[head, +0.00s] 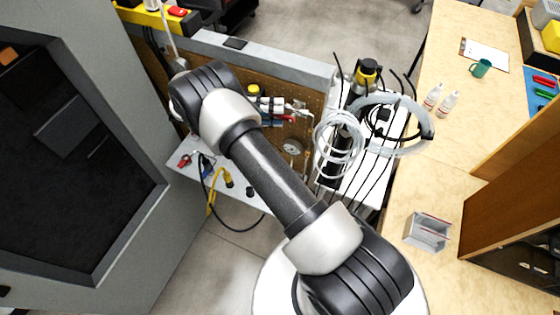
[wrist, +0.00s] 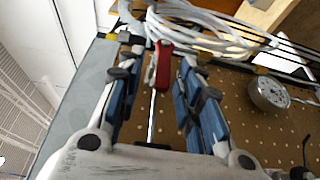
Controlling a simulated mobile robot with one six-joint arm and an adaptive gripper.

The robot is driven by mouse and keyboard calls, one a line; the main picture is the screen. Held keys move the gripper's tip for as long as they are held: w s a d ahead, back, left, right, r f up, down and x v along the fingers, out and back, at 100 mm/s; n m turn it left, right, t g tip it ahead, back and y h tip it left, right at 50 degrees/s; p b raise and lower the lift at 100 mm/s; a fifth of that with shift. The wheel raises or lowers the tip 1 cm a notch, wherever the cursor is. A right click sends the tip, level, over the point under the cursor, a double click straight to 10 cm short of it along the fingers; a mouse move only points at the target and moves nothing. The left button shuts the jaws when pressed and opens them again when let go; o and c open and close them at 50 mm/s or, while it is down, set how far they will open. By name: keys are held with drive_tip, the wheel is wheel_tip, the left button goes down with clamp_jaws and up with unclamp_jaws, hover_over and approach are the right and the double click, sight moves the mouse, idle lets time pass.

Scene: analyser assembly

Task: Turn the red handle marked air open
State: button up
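The red handle (wrist: 163,65) shows in the wrist view in front of a brown perforated panel, with a thin metal pipe running below it. No marking on it can be read. My gripper (wrist: 158,70) is open, with its blue-and-black fingers on either side of the handle. A gap shows between the handle and each finger, so it is not gripped. In the head view my arm reaches over the panel (head: 318,97) and hides part of it. Small red parts show there beside my wrist, but I cannot tell which is this handle.
Coiled white hose (wrist: 205,32) lies close beyond the fingertips. A round metal gauge-like part (wrist: 268,94) is on the panel to the right. In the head view, a white shelf (head: 228,192) with cables is below, and a wooden bench (head: 455,125) stands at right.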

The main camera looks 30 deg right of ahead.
drive_tip(key=b, duration=0.2)
drive_tip(key=shift+f+b, duration=0.15)
drive_tip(key=shift+b, duration=0.15)
